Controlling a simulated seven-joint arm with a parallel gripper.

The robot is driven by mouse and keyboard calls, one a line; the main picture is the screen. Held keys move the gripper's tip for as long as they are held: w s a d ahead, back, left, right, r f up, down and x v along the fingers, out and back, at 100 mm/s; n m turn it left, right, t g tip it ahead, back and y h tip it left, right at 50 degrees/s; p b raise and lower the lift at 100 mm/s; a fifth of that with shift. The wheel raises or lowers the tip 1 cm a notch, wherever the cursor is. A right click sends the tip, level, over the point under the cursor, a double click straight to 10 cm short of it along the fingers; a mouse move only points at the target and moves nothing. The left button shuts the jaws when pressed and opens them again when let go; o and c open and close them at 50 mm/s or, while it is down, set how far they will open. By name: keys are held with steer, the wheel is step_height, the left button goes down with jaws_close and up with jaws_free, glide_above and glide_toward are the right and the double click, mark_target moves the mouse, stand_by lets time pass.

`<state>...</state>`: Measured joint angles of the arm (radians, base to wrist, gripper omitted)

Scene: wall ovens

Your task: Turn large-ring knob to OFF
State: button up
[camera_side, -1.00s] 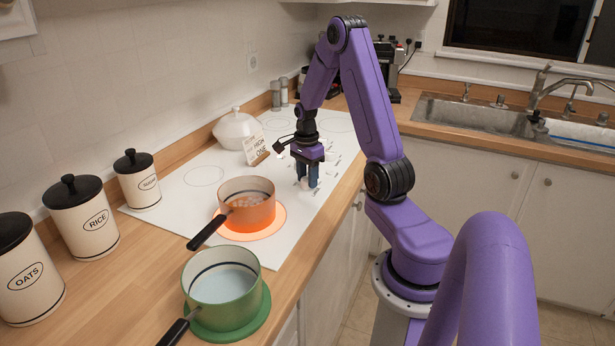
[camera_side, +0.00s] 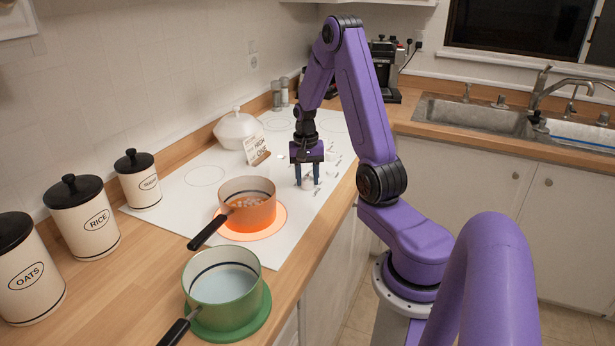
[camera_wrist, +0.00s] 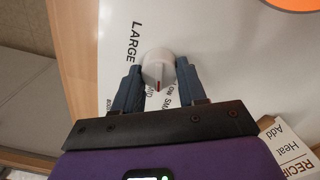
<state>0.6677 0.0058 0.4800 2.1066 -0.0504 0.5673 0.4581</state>
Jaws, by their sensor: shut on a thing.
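The large-ring knob (camera_wrist: 159,69) is a round white knob with a red mark, on the white cooktop beside printed lettering that includes "LARGE". My gripper (camera_wrist: 157,73) is shut on it, with one dark finger on either side. In the side view my gripper (camera_side: 307,183) points straight down over the cooktop's front right part, and the knob (camera_side: 307,184) shows between the fingers. The large ring (camera_side: 272,229) glows orange under a copper-coloured pot (camera_side: 247,214). Part of the lettering is hidden by the fingers.
A green pot (camera_side: 222,288) stands on a green mat at the front. A white lidded dish (camera_side: 238,131) and a recipe card (camera_side: 256,148) stand behind my gripper. Canisters (camera_side: 84,219) line the left wall.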

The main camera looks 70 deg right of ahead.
mark_target(306, 178)
steer(key=n, duration=0.7)
steer(key=shift+a, duration=0.15)
steer(key=n, duration=0.4)
steer(key=shift+n, duration=1.9)
steer(key=o, duration=1.1)
steer(key=shift+c, duration=0.2)
step_height(306, 178, up, 17)
steer(key=shift+a+r, duration=0.2)
steer(key=shift+a, duration=0.1)
